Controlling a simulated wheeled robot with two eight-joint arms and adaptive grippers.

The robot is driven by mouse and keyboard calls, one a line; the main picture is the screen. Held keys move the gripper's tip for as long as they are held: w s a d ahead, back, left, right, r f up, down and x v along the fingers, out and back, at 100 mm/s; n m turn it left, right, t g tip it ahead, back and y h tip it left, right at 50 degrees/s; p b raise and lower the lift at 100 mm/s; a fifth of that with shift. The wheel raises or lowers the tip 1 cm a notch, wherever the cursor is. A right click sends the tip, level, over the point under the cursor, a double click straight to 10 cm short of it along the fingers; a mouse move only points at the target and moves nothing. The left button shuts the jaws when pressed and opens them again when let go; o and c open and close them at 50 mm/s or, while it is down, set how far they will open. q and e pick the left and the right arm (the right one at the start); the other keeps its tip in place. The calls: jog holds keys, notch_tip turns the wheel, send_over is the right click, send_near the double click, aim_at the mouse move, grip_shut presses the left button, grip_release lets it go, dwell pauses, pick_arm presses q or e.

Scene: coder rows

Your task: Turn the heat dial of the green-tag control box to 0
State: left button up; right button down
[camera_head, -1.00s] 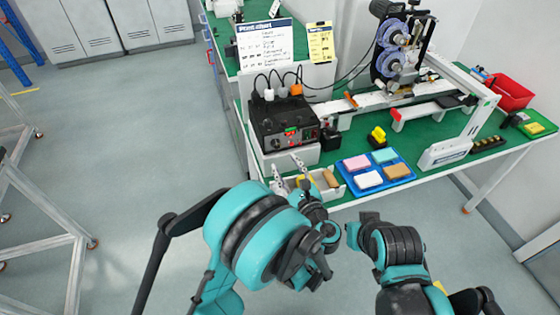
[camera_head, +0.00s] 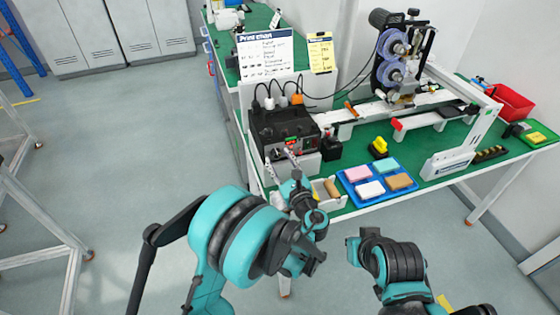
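The black control box (camera_head: 280,123) stands at the left front of the green bench. A small green tag or light and a red display (camera_head: 310,143) show on its front panel. The heat dial cannot be made out clearly; my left fingers partly cover the panel. My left gripper (camera_head: 280,163) is just in front of the box's front face, with its two pale fingers spread apart and nothing visible between them. Whether a finger touches the panel cannot be told. My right arm is at the lower right, clear of the bench; its fingers do not show.
Plugs and cables rise behind the box, below the print chart (camera_head: 266,52). An open white bin (camera_head: 328,194), a blue tray (camera_head: 378,183) with coloured blocks and a yellow-topped item (camera_head: 379,147) lie to the right. A printing machine (camera_head: 398,65) stands behind.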

pick_arm(q)
grip_shut()
jog(key=shift+n, duration=0.3)
jog(key=n, duration=0.4)
jog(key=shift+n, duration=0.3)
jog(key=n, duration=0.5)
jog(key=shift+r, duration=0.1)
jog(key=n, duration=0.3)
jog(key=shift+n+h, duration=0.3)
jog(key=shift+h, duration=0.1)
jog(key=n, duration=0.3)
jog(key=shift+n, duration=0.3)
jog(key=n, duration=0.5)
jog(key=shift+a+h, duration=0.1)
jog(key=shift+h, duration=0.2)
jog(key=shift+n, duration=0.5)
